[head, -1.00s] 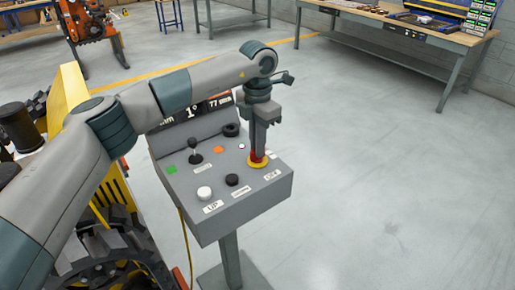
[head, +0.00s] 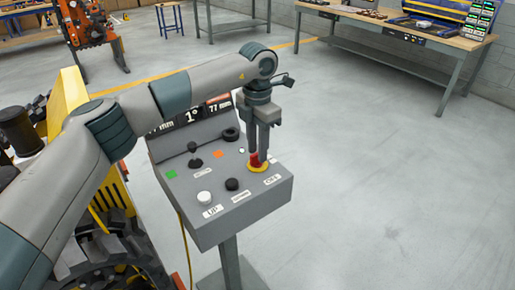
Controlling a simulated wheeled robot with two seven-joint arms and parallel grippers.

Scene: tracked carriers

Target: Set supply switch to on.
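A grey control box (head: 240,208) stands on a post in the middle of the view. Near its right end is a red rotary switch on a yellow disc (head: 260,169), which I take for the supply switch. My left gripper (head: 259,154) points straight down at it, its fingers on either side of the red handle, and it looks shut on it. The fingers hide part of the handle, so its exact setting is hard to read. A small white label (head: 272,180) lies in front of the disc. My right gripper is not in view.
Yellow and black machinery stands at the left. A workbench (head: 400,36) stands at the back right. Floor right of the box is clear.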

